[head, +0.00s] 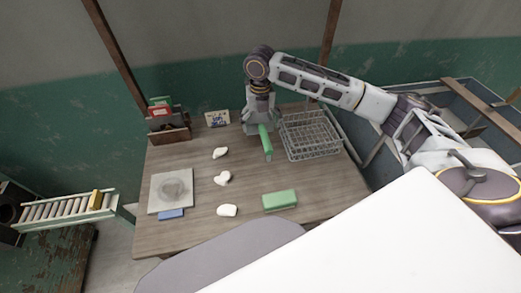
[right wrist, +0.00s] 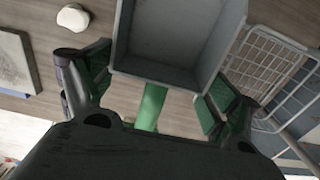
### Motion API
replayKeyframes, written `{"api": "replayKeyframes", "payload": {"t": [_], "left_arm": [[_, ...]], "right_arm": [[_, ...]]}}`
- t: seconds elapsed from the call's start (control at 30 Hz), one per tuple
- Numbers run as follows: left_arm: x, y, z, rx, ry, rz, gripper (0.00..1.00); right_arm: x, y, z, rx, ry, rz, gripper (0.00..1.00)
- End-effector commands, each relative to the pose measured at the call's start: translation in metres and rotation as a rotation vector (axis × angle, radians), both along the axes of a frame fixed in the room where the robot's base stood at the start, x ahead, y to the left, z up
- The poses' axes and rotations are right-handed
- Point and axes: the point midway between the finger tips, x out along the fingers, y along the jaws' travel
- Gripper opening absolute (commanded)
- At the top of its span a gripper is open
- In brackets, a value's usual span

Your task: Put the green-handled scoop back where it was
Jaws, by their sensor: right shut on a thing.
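The green-handled scoop has a green handle (head: 266,143) and a grey box-shaped pan, seen best in the right wrist view (right wrist: 172,52). My right gripper (head: 258,122) is shut on the scoop near the back of the table. In the right wrist view the gripper's dark green finger pads stand on either side of the scoop, and the handle runs toward the palm. The exact contact is partly hidden, and I cannot tell whether the scoop touches the table. My left gripper is not in view.
A wire basket (head: 312,137) stands just right of the scoop. Several white lumps (head: 222,178) lie mid-table. A wooden holder (head: 170,135) and a card (head: 217,118) stand behind.

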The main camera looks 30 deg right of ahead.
Motion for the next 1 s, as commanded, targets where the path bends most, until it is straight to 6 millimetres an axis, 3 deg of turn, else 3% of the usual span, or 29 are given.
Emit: {"api": "replayKeyframes", "payload": {"t": [0.27, 0.67, 1.0], "left_arm": [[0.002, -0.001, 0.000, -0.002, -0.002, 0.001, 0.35], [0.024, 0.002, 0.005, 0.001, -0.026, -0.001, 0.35], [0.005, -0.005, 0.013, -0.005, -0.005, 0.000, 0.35]], "right_arm": [[0.000, 0.000, -0.008, 0.002, -0.001, -0.001, 0.59], [0.000, 0.000, -0.059, 0.001, 0.002, -0.001, 0.59], [0.000, 0.000, -0.092, 0.001, 0.000, -0.001, 0.59]]}}
